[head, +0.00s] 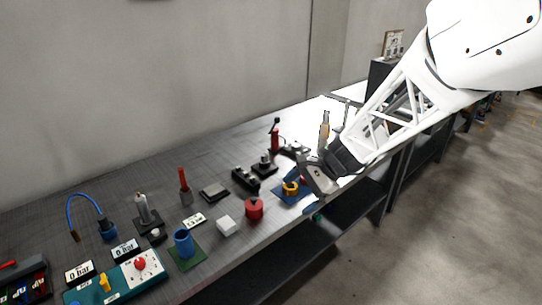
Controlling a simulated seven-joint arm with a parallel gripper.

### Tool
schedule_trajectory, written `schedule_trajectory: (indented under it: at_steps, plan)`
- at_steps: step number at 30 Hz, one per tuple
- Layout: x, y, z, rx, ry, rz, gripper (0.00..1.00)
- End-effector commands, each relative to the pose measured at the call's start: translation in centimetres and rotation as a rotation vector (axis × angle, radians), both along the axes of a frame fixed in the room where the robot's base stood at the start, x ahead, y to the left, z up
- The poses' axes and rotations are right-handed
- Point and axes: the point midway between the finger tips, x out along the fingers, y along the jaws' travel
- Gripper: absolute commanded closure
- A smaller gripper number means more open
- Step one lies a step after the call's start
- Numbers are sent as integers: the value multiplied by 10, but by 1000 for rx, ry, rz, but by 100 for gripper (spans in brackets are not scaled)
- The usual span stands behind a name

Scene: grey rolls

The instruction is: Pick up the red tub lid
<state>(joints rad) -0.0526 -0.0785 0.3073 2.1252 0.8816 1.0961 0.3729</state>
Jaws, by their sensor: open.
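A short red cylinder (254,209) with a dark mark on its top stands near the front edge of the bench, at the picture's middle. Its top looks like the red tub lid, but the seam between lid and tub is too small to make out. My gripper (309,187) is to the right of it, low over the bench and apart from it. The gripper is open. An orange ring-like piece (290,188) on a blue mat (283,198) lies just left of the fingers; I cannot tell whether they touch it.
A white block (226,224) stands left of the red cylinder, and a blue cup (184,243) on a green mat farther left. Black blocks (245,178) stand behind. The wall bounds the bench at the back; the front edge (244,248) is close.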

Motion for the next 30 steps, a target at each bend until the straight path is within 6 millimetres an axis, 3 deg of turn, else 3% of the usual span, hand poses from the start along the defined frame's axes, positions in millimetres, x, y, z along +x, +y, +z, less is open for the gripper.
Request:
schedule_trajectory:
  at_steps: [18, 24, 30]
  plan:
    - [116, 59, -100, 269, 348, -329, 2]
    - [144, 71, -131, 335, 438, -418, 2]
    - [157, 77, -146, 366, 478, -460, 2]
